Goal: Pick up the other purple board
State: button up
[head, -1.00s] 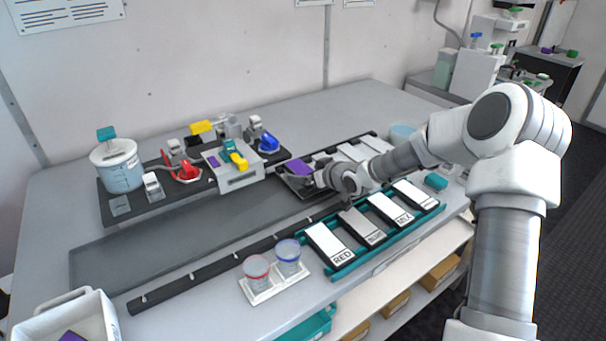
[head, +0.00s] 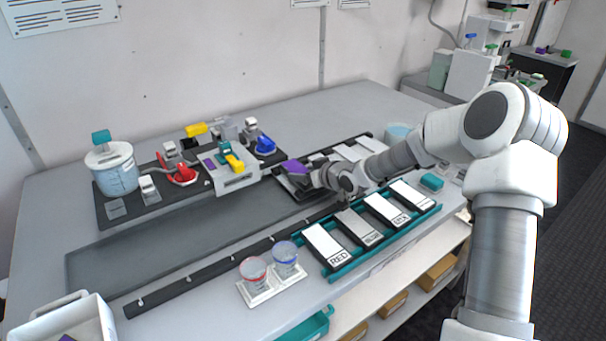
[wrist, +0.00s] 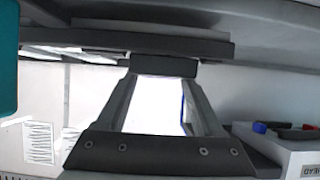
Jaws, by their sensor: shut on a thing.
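The purple board (head: 294,167) is at the near left end of the black rack in the head view, tilted, right at the tips of my gripper (head: 316,176). My gripper is shut on it. Whether the board is clear of the rack cannot be told. In the wrist view, the fingers of my gripper (wrist: 165,68) come together at a dark slab edge (wrist: 130,40); no purple face shows there. Another purple piece (head: 67,338) is partly visible inside the white bin (head: 95,315) at the lower left.
The black rack (head: 325,190) holds several pale boards behind my gripper. A teal rack (head: 385,240) with labelled white boards stands in front. The proportioner (head: 232,178) with yellow and teal levers is to the left. Two cups (head: 270,268) stand near the front edge. The dark grey mat (head: 150,245) is clear.

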jog(key=shift+r, duration=0.55)
notch_tip(320, 180, up, 3)
jog(key=shift+f+p, duration=0.1)
jog(key=shift+p, duration=0.3)
jog(key=shift+s+d+r+p, duration=0.6)
jog(key=shift+d+r+p, duration=0.5)
jog(key=shift+d, duration=0.75)
jog(key=shift+s+d+r+p, duration=0.55)
jog(key=shift+d+r+p, duration=0.5)
jog(key=shift+d, duration=0.8)
jog(key=shift+s+d+r+p, duration=0.6)
jog(key=shift+d+r+p, duration=0.5)
jog(key=shift+d, duration=0.75)
